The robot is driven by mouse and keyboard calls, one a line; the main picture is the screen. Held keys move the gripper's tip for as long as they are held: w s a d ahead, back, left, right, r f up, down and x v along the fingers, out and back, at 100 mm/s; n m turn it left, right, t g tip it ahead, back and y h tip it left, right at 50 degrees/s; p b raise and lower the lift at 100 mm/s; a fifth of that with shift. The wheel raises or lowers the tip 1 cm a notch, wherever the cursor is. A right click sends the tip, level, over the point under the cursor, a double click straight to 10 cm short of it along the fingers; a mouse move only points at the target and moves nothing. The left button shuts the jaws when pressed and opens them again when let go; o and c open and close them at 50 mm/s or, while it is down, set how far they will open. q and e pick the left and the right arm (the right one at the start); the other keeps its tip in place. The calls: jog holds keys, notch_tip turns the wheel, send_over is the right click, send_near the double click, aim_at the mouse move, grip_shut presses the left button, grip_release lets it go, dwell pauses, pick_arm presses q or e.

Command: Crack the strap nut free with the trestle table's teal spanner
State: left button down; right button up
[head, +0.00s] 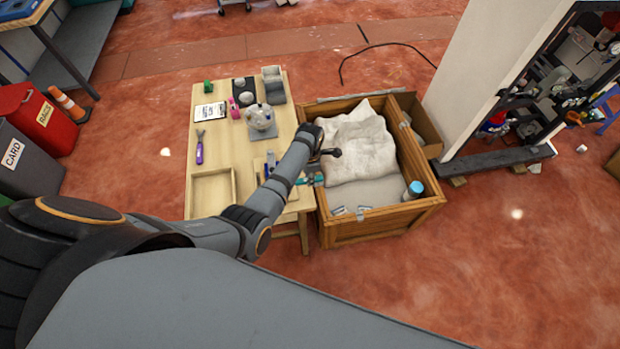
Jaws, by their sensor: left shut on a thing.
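My left arm reaches over the seam between the pale wooden trestle table (227,160) and the wooden crate (385,226). My left gripper (311,178) points down by the crate's left wall, partly hidden by my own wrist. It is shut on the teal spanner (316,181), of which only short teal parts show. The spanner lies across the narrow space by the crate's near-left rim; I cannot tell if it touches the crate. I cannot make out the strap nut. My right gripper is not in view.
The crate holds a crumpled pale sheet (358,145) and a blue-topped can (414,189). The table bears a purple-handled tool (199,150), a clipboard (209,112), a shallow tray (212,190) and a glassy rounded item (260,118). Red floor is clear at right front.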

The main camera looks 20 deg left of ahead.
pick_arm(q)
jog(key=shift+w, duration=0.1)
jog(key=shift+w+a+n, duration=0.3)
jog(key=shift+n, duration=0.3)
dwell(0.3)
jog(key=shift+r, duration=0.15)
jog(key=shift+r+p, duration=1.95)
jog(key=shift+p, duration=0.3)
jog(key=shift+f, duration=0.1)
